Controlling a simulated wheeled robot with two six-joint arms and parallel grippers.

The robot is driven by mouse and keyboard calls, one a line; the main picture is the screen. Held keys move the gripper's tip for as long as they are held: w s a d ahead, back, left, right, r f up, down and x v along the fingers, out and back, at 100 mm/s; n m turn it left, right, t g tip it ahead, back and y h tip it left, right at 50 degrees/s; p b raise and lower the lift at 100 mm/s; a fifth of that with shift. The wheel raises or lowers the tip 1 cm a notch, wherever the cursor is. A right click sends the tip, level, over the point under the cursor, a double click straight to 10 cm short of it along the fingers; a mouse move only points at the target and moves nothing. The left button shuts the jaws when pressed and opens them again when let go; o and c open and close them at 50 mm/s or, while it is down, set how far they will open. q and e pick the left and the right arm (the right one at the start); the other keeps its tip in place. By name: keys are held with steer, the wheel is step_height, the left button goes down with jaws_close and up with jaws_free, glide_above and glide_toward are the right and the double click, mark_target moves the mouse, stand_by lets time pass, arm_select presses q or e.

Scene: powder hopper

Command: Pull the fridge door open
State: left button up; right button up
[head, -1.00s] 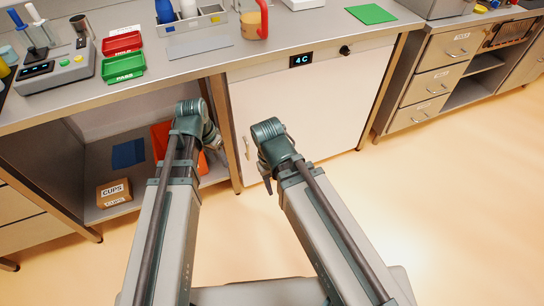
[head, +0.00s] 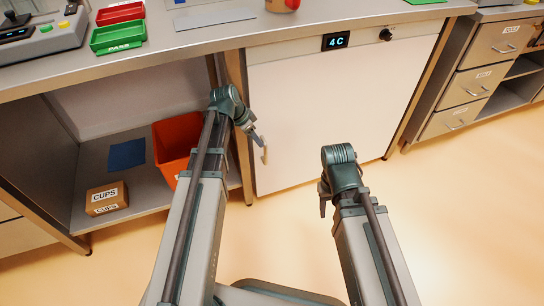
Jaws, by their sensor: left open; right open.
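The fridge door (head: 335,110) is a white panel under the counter and looks closed, flush with its frame. Its small pale vertical handle (head: 264,154) is near the door's left edge. My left gripper (head: 258,138) is right by the upper end of the handle, open; I cannot tell whether it touches or surrounds it. My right gripper (head: 323,206) is open and empty, pointing down in front of the door's lower part, apart from it.
A dark display reading 4 C (head: 336,41) and a black knob (head: 386,34) are above the door. Left of the fridge, an open shelf holds an orange bin (head: 172,140) and a CUPS box (head: 106,198). The floor (head: 455,220) in front is clear.

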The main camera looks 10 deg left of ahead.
arm_select(q)
steer(key=b+x, duration=1.2)
steer(key=x, duration=0.1)
steer(key=shift+f+b, duration=0.35)
steer(key=shift+f, duration=0.05)
steer(key=shift+w+d, duration=0.1)
jaws_close()
stand_by(1.0)
